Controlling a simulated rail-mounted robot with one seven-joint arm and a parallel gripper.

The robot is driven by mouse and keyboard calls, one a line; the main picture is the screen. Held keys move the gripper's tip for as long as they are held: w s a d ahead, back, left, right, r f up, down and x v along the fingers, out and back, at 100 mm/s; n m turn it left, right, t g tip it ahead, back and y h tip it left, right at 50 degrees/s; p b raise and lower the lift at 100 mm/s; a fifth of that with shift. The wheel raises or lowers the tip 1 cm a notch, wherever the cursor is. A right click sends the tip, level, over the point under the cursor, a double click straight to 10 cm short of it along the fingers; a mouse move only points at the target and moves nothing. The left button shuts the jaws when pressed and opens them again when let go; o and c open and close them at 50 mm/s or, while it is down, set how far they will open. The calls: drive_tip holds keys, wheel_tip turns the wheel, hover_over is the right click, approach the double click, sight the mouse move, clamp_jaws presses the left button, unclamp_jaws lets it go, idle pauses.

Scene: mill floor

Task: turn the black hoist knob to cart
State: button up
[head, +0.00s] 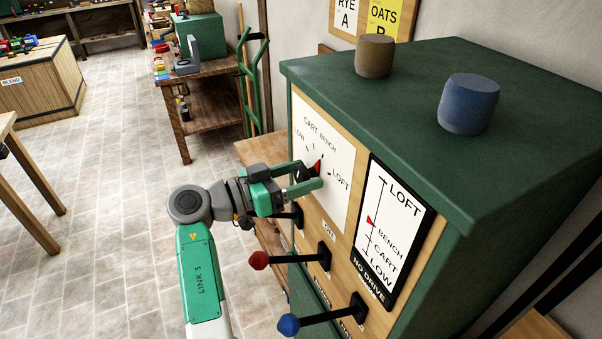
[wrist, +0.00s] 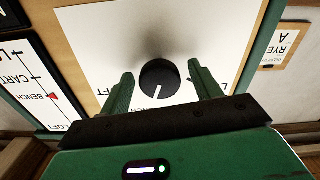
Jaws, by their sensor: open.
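The black hoist knob (wrist: 159,79) sits on a white dial plate (head: 334,200) marked LOW, CART, BENCH and LOFT, on the front of a green cabinet. In the wrist view its white line points down and slightly left. My gripper (head: 311,176) is open at the knob. In the wrist view its two green fingers (wrist: 164,88) stand on either side of the knob, with gaps showing. In the head view the fingers hide most of the knob, and a small red mark (head: 317,166) shows beside them.
A black-framed gauge (head: 400,210) to the right has its red pointer at BENCH. Below are a red-knobbed lever (head: 259,260) and a blue-knobbed lever (head: 289,324). A brown cylinder (head: 375,56) and a blue one (head: 468,104) stand on the cabinet top (head: 400,110).

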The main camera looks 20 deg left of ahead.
drive_tip(key=shift+w+d, duration=0.2)
drive_tip(key=c, duration=1)
drive_tip(key=shift+o, duration=0.2)
drive_tip(key=n+p, duration=0.1)
drive_tip(key=n, duration=0.3)
drive_tip(key=shift+n+p, duration=0.8)
drive_tip(key=shift+n, duration=1)
drive_tip(key=o, duration=1)
drive_tip(key=shift+c, duration=0.2)
